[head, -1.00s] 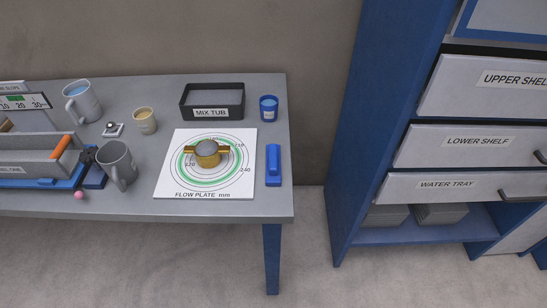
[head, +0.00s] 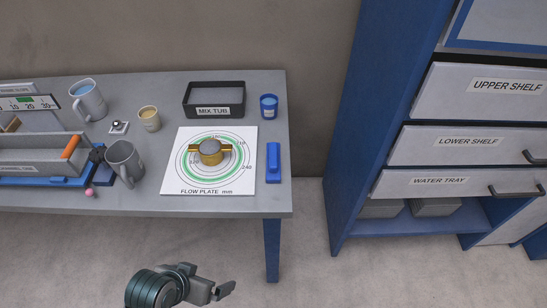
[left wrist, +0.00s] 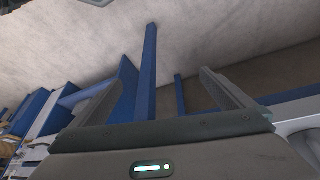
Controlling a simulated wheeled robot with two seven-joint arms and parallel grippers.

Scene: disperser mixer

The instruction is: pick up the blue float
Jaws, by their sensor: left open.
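The blue float (head: 273,162) lies on the right end of the grey table, just right of the white flow plate. It is a narrow blue block with a raised grip, lying lengthwise away from me. My left gripper (head: 222,290) is low in the head view, in front of the table's front edge and apart from the float. In the left wrist view its two fingers (left wrist: 165,95) stand wide apart with nothing between them. The float cannot be made out in the left wrist view. My right gripper is not in view.
The flow plate (head: 180,181) carries a brass ring with grey material. Behind it stand the mix tub (head: 213,110) and a small blue cup (head: 268,108). A grey mug (head: 124,163) stands to the left. A blue shelf unit (head: 345,150) rises right of the table, across a gap.

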